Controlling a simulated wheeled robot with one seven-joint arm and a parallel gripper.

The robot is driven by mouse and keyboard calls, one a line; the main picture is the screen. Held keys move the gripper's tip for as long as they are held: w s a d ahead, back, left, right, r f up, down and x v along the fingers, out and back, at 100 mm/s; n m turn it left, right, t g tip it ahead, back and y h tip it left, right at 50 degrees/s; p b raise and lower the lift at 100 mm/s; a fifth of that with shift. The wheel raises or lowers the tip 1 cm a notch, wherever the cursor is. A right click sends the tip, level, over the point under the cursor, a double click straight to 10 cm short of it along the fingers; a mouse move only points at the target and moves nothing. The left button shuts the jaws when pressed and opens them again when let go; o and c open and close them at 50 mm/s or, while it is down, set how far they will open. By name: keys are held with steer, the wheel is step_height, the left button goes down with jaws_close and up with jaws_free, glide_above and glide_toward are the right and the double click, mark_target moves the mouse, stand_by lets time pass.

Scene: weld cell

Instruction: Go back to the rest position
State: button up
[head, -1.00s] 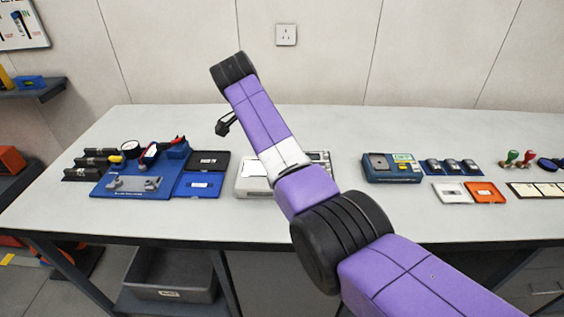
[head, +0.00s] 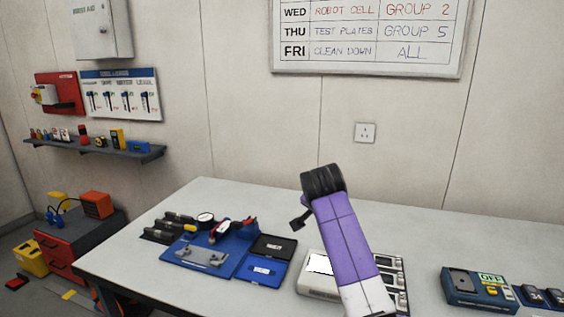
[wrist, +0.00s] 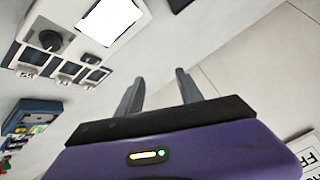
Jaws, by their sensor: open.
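My gripper (wrist: 160,92) shows in the wrist view with its two grey fingers apart and nothing between them. Behind the arm stands a white device (head: 314,287) with a pale screen, partly covered by the arm. In the wrist view the white device (wrist: 62,20) lies at the upper left, apart from the fingers.
The grey bench (head: 215,195) holds a blue fixture board (head: 215,255), black and blue trays (head: 262,270) and a blue device marked OFF (head: 475,287). A wall shelf (head: 95,147) with several small items and a red cabinet (head: 80,240) are at the left.

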steer(key=s+f+n+t, duration=0.1)
steer(key=f, duration=0.1)
steer(key=s+a+f+n+t+y, duration=0.1)
steer(key=s+f+n+t, duration=0.1)
steer(key=f, duration=0.1)
steer(key=s+f+n+t+y, duration=0.1)
steer(key=f, duration=0.1)
steer(key=shift+s+a+f+n+t, duration=0.2)
steer(key=shift+s+a+n+t, duration=0.1)
steer(key=shift+s, duration=0.05)
steer(key=s+f+n+t, duration=0.1)
steer(key=s, duration=0.3)
steer(key=s+d+f+t+y, duration=0.1)
steer(key=s+f, duration=0.1)
steer(key=s, duration=0.3)
steer(key=s+f+n+t, duration=0.1)
steer(key=s+f, duration=0.1)
steer(key=s, duration=0.3)
steer(key=shift+d+n+y, duration=0.3)
steer(key=shift+d, duration=0.1)
steer(key=s+d, duration=0.2)
steer(key=s, duration=1.3)
steer(key=s+d+g+h, duration=0.1)
steer(key=s+d, duration=0.2)
steer(key=s, duration=1.2)
steer(key=s+d+n, duration=0.1)
steer(key=s+d, duration=0.1)
steer(key=s, duration=1.4)
steer(key=shift+d+r+g, duration=0.3)
steer(key=shift+r, duration=0.15)
